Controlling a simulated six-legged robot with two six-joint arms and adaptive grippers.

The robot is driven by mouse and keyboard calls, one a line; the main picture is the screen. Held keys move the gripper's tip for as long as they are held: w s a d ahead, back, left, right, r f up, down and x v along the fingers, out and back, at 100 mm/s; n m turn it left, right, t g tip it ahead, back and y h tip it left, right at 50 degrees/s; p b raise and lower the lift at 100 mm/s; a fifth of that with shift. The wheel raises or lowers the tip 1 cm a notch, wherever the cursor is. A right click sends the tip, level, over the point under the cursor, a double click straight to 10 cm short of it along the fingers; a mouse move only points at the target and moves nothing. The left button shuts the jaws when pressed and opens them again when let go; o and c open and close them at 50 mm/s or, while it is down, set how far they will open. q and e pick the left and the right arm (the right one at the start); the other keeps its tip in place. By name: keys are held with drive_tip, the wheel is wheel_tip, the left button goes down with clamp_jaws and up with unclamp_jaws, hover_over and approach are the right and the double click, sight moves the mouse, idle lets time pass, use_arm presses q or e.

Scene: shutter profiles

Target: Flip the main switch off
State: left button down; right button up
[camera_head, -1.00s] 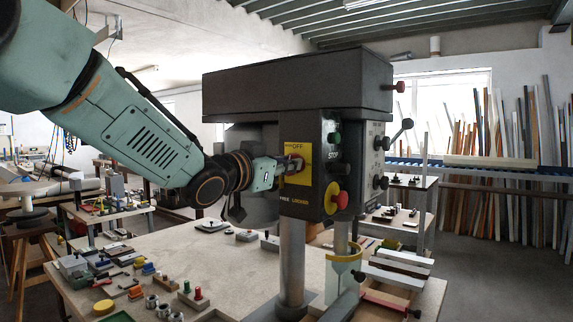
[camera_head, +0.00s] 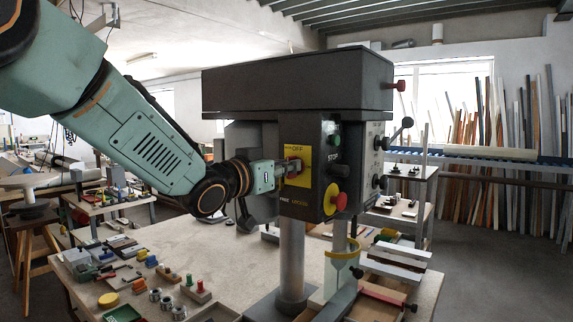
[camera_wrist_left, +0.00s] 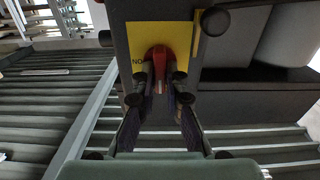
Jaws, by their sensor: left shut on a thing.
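The main switch is a red handle (camera_head: 294,166) on a yellow plate (camera_head: 304,182) marked OFF at its top. It sits on the front of the dark drill press head (camera_head: 295,85). My left gripper (camera_head: 286,169) reaches in from the left and is shut on the red handle. In the left wrist view the red handle (camera_wrist_left: 160,56) stands between the two fingertips (camera_wrist_left: 161,76), in front of the yellow plate (camera_wrist_left: 137,40). The fingers hide part of the handle, so its exact angle is hard to read. My right gripper is not in view.
Right of the plate are a green button (camera_head: 334,140), a STOP label and a red mushroom knob (camera_head: 340,201) on yellow. The steel column (camera_head: 291,255) stands on a workbench (camera_head: 225,255) with several small parts at its left. Wooden profiles lean at the right wall.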

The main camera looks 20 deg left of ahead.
use_arm(q)
drive_tip(key=c, duration=1.4)
unclamp_jaws()
drive_tip(key=v, duration=0.7)
drive_tip(key=shift+s, duration=0.25)
drive_tip(key=shift+w, duration=0.1)
drive_tip(key=shift+f, duration=0.1)
